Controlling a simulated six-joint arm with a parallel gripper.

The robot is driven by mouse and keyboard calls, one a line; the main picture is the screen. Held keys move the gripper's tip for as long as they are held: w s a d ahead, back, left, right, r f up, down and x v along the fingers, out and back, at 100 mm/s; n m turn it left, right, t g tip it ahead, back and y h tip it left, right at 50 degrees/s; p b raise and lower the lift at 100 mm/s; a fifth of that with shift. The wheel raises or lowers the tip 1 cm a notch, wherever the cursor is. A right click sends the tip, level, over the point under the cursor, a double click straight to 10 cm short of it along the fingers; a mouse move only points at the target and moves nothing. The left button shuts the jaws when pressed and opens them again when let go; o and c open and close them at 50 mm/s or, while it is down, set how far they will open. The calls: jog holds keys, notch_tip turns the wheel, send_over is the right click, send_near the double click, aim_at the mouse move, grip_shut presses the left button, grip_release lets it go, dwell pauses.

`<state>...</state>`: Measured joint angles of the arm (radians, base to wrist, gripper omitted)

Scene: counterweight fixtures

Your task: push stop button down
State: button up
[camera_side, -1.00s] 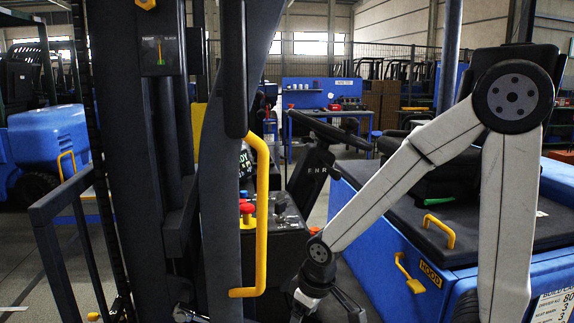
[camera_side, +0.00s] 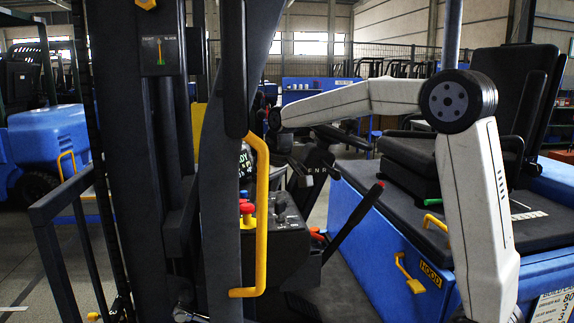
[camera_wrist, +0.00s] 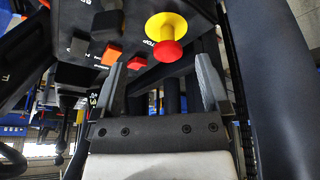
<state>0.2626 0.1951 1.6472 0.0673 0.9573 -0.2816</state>
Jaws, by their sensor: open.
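The stop button has a red cap (camera_wrist: 170,54) on a yellow base (camera_wrist: 166,26), next to a partly visible label, in the wrist view. In the side view its red cap (camera_side: 247,208) sits above its yellow base (camera_side: 248,221) on the dark control console, beside the yellow handle. My gripper (camera_wrist: 161,75) is open and empty. Its two fingers are spread apart, and the button appears beyond the gap between them, apart from them. In the side view my wrist is above the console, and the fingers are hard to make out there.
The console (camera_wrist: 95,25) also carries orange and dark switches. In the side view a yellow handle (camera_side: 262,215) and a dark upright post (camera_side: 222,160) stand in front of the console. A steering wheel and a red-tipped lever (camera_side: 352,222) are to its right.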

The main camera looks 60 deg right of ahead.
aim_at(247, 205)
jog(key=shift+w+a+r+t, duration=0.2)
jog(key=shift+w+r+t, duration=0.1)
jog(key=shift+w+r, duration=0.95)
jog(key=shift+x, duration=3.9)
jog(key=shift+a, duration=0.15)
grip_shut()
